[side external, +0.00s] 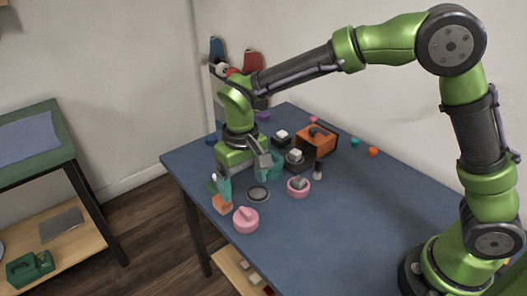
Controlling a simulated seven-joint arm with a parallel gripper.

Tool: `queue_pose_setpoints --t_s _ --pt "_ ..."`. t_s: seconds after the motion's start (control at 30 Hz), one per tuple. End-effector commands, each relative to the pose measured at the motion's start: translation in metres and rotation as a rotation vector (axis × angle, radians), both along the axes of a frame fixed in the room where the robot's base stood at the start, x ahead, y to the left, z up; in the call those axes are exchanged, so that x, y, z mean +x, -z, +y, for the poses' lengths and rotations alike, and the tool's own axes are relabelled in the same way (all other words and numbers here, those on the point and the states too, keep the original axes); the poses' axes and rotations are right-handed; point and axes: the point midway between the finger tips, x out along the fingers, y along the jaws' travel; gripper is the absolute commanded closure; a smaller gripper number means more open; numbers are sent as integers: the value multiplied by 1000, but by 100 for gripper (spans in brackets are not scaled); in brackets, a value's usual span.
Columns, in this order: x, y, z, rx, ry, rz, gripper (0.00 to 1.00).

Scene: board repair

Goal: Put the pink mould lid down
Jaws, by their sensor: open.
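The pink mould lid (245,221) is a round pink piece with a raised knob, lying on the blue table near its front left edge. A second pink round piece (298,191), like a mould base with something grey in it, sits further right. My green gripper (242,174) is open above the table, behind and above the lid and apart from it. Nothing shows held between its fingers. The gripper body partly hides a teal container (268,170) behind it.
An orange holder (222,205) with teal items stands close left of the lid. A dark round disc (258,194) lies just behind the lid. An orange box (316,143) and small dark blocks stand further back. The table's right front (350,235) is clear.

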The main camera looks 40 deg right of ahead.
Motion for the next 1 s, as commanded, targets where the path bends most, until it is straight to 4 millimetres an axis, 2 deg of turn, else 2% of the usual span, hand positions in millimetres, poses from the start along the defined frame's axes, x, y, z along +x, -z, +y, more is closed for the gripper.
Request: queue_pose_setpoints --t_s 0.23,0.37,0.5,0.7,0.9,1.0 --pt "-2 -27 -6 11 9 -13 12" --pt "-13 -56 -30 55 47 -69 12" --pt "-43 -96 -72 128 117 -175 12" --pt "-99 -129 -123 217 220 -354 12" --pt "-146 -133 -152 267 304 -511 12" --pt "-159 -130 -159 279 329 -559 12"
